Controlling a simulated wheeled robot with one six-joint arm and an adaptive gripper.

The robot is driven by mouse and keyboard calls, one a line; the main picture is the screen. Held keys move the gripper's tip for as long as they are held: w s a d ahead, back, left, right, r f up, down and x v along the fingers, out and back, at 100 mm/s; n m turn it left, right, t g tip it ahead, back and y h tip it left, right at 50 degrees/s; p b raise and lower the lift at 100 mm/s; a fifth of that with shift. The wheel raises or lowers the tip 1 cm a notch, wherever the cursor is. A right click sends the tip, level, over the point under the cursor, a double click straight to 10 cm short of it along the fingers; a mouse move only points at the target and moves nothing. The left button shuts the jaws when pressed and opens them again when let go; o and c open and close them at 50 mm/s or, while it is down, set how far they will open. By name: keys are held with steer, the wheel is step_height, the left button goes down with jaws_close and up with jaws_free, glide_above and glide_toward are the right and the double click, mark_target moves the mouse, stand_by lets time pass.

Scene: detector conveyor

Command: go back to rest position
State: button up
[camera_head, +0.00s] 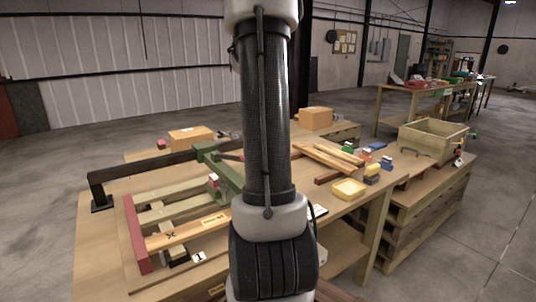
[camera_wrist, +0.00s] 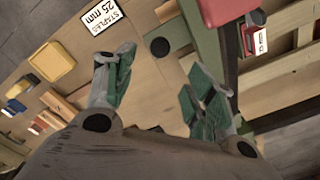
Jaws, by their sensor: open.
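In the wrist view my gripper (camera_wrist: 160,95) is open, its two green-padded fingers apart with only bare wood tabletop between them. It holds nothing. In the head view my own arm stands upright through the middle of the picture and hides the gripper and part of the workbench (camera_head: 95,225) behind it.
On the bench lie a pallet-like wooden frame with a red end block (camera_head: 137,234), a green and black bar (camera_head: 222,167), cardboard boxes (camera_head: 190,137) and a yellow tray (camera_head: 348,188). A wooden crate (camera_head: 432,142) stands at right. A "STAPLES 25 mm" label (camera_wrist: 103,16) lies near my gripper.

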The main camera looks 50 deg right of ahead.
steer(key=shift+r, duration=0.35)
stand_by(0.3)
steer(key=s+a+r+n+t, duration=0.1)
steer(key=a+r+n, duration=0.2)
steer(key=a, duration=0.5)
steer(key=a+r+n+t, duration=0.1)
steer(key=a+r+n, duration=0.15)
steer(key=a, duration=0.55)
steer(key=s+a+f+n+t, duration=0.1)
steer(key=s+a+n, duration=0.5)
steer(key=a, duration=0.6)
steer(key=shift+s+f+n+t, duration=0.35)
steer(key=shift+s+t, duration=0.35)
steer(key=shift+s, duration=0.55)
